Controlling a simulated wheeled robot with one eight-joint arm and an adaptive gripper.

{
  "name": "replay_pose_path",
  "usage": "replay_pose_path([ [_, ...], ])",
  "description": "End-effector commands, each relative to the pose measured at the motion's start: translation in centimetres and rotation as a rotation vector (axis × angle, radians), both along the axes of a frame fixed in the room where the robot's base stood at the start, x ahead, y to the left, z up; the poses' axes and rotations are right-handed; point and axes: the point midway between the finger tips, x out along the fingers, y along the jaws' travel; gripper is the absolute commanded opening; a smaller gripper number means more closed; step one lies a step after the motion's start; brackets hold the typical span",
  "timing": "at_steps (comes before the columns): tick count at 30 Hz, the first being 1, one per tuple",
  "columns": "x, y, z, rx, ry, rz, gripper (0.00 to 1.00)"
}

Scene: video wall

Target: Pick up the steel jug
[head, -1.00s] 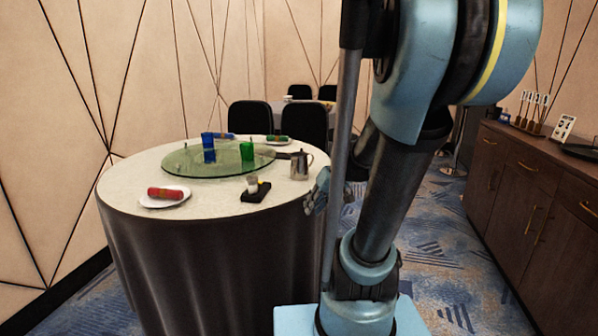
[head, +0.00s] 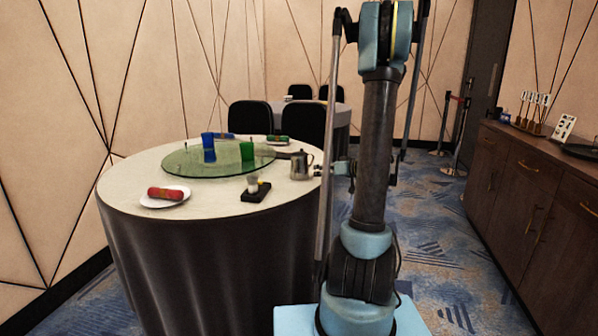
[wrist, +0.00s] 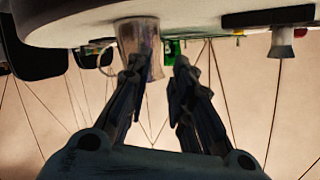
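The steel jug (head: 301,166) stands upright near the right edge of the round table (head: 218,205) in the head view. In the wrist view, where the scene appears upside down, the jug (wrist: 138,36) hangs from the table at top, with its handle to the left. My gripper (wrist: 160,66) is open and empty. Its left finger overlaps the jug in the picture, and the gap between the fingers lies slightly right of the jug's middle. Contact cannot be told. In the head view the gripper is mostly hidden by my arm, right of the jug.
A glass turntable (head: 190,166) holds a blue cup (head: 208,148) and a green cup (head: 247,152). A plate with a red roll (head: 165,193) and a black tray with a white item (head: 255,192) are nearby. A sideboard (head: 530,180) stands right; carpet lies between.

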Motion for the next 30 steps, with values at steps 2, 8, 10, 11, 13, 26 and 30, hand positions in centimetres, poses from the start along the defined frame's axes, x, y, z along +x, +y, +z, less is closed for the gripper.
replay_pose_path([
  [2,1.5,-1.6,-0.4,0.017,-0.058,-0.019,0.21],
  [8,4.0,-5.1,-1.3,0.049,-0.203,-0.066,0.21],
  [10,4.6,-6.3,-1.6,0.056,-0.244,-0.082,0.21],
  [11,4.8,-6.6,-1.8,0.059,-0.26,-0.089,0.21],
  [13,5.1,-7.4,-2.0,0.063,-0.29,-0.101,0.21],
  [26,8.1,-6.7,-2.4,0.07,-0.337,-0.117,0.21],
  [30,10.2,-5.3,-2.4,0.07,-0.335,-0.118,0.21],
])
